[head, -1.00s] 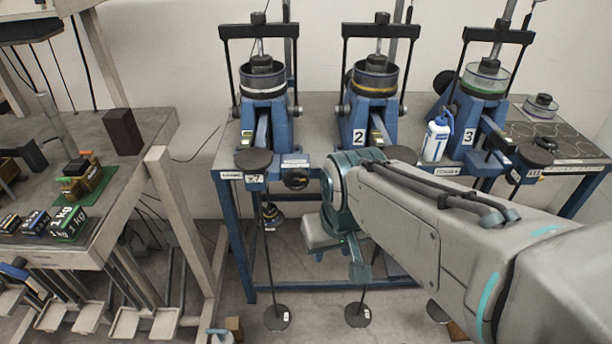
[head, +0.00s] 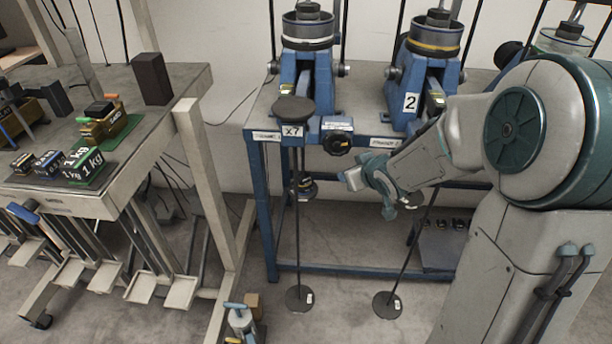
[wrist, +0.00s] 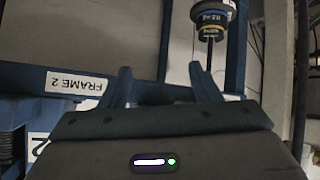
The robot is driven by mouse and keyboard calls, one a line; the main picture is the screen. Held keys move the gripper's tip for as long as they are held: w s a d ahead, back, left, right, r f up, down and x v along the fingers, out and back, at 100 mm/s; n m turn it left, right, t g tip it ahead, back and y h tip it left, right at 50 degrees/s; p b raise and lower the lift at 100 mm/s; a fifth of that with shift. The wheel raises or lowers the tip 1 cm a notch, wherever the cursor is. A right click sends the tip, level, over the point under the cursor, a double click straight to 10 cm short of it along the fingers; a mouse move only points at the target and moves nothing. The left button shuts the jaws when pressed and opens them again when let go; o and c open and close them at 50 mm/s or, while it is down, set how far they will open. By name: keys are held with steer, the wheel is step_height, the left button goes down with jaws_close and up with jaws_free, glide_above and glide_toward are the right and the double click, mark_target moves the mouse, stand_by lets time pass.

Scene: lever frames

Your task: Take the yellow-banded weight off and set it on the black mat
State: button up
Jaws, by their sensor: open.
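In the wrist view, which is upside down, a stack of weights sits on a thin rod at the top right. It has a yellow-banded weight (wrist: 209,31) next to a blue-banded weight (wrist: 211,17). In the head view a small stack (head: 306,188) hangs on the rod under the left frame; its bands are too small to tell apart. My gripper (wrist: 160,72) is open and empty, with the stack beyond the finger on the picture's right. In the head view my gripper (head: 362,190) is right of the stack, apart from it.
The blue bench (head: 262,205) carries the lever frames, including frame 2 (head: 410,102). Rods hang to round feet (head: 300,298) near the floor. A dark plate (head: 438,255) lies low behind my arm. The left bench (head: 85,204) holds several weights and a green mat (head: 128,127).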

mark_target(308, 182)
steer(key=w+a+f+y+b, duration=0.2)
steer(key=a+f, duration=0.1)
steer(key=a, duration=0.1)
steer(key=w+a+f+n+y+b, duration=0.1)
steer(key=w+a+f+y+b, duration=0.1)
steer(key=w+a+f+b, duration=0.1)
steer(key=w+a+f+n+y+b, duration=0.1)
steer(key=w+a+f+y+b, duration=0.1)
steer(key=a+f, duration=0.3)
steer(key=shift+w+a+f+b, duration=0.1)
steer(key=shift+w+f+b, duration=0.2)
steer(key=shift+b, duration=0.45)
steer(key=shift+x, duration=1)
steer(key=shift+r, duration=0.15)
steer(key=c, duration=0.6)
steer(key=o, duration=0.7)
steer(key=shift+r, duration=0.1)
